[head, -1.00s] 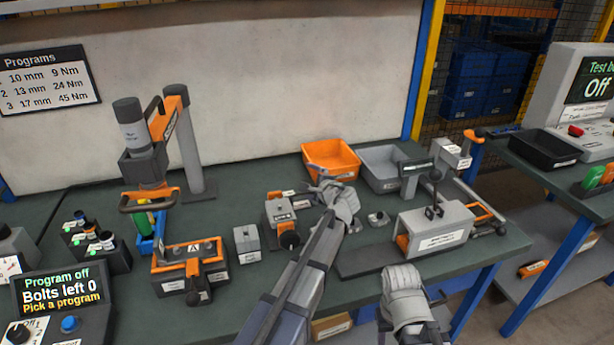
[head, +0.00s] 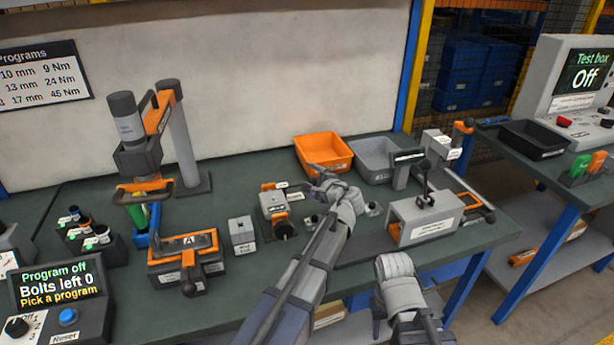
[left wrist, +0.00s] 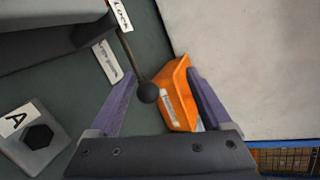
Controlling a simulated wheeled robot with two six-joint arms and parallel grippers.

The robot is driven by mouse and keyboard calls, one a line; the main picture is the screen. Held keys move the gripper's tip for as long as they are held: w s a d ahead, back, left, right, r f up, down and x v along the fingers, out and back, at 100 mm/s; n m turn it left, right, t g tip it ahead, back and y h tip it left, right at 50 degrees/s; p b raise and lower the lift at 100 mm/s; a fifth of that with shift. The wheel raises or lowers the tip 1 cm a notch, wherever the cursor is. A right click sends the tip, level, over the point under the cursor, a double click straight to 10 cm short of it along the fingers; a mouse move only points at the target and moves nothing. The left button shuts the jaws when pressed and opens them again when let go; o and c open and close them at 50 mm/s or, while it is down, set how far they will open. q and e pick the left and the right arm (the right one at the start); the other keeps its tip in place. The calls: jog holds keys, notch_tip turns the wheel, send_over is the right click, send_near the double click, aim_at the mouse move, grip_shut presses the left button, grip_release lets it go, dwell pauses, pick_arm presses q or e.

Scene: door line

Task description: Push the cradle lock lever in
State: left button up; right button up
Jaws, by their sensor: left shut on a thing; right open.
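The cradle (head: 275,204) is a small grey and orange fixture on the bench, left of my left gripper. In the left wrist view its dark block (left wrist: 60,50) fills the top left. The lock lever (left wrist: 148,92), a thin rod with a black ball knob, runs from beside a white LOCK tag (left wrist: 121,14). In the head view this gripper (head: 318,180) hides the knob. My right gripper (head: 392,264) is open in front of the bench edge; its fingertips are hard to make out.
Behind the left gripper stand an orange bin (head: 323,148) and a grey bin (head: 371,158). A grey fixture (head: 428,218) with an upright black lever stands to the right. A small grey block (head: 242,234) and an orange-framed fixture (head: 184,262) lie to the left.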

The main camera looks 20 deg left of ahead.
pick_arm(q)
jog(key=shift+s+d, duration=1.5)
jog(key=shift+s, duration=0.1)
